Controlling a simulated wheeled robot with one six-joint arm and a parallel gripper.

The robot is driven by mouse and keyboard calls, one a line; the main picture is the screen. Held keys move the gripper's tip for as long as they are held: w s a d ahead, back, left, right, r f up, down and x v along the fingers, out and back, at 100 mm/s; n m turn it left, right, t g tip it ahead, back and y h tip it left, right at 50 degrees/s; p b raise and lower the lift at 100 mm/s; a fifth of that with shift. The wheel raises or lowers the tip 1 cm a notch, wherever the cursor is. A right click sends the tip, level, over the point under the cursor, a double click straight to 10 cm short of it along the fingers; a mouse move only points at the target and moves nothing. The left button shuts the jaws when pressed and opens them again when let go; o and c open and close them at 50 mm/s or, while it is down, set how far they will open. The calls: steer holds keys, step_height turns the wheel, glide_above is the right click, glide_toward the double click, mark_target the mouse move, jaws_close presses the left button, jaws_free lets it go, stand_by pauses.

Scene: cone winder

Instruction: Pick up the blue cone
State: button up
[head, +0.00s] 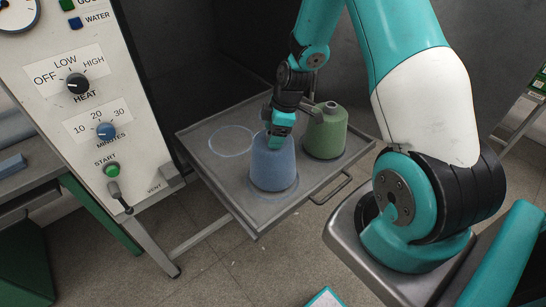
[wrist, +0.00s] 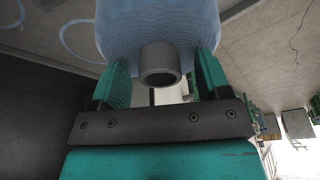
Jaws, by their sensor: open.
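The blue cone (head: 273,168) stands upright on the grey tray (head: 201,173) in the head view. My gripper (head: 280,137) is right at the top of the cone, coming from above. In the wrist view the cone's yarn body (wrist: 158,30) fills the top middle, and its grey tube end (wrist: 160,66) points toward the camera. My gripper (wrist: 158,82) is open, with one teal finger on each side of the tube end. I cannot tell whether either finger touches the cone.
A green cone (head: 325,132) stands on the tray just right of the blue one, close to my gripper. A drawn circle (head: 231,141) on the tray at the left is empty. A control panel (head: 80,90) rises at the left. The tray has a front handle (head: 333,188).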

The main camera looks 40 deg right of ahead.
jaws_close()
steer(key=shift+r, duration=0.1)
stand_by(0.4)
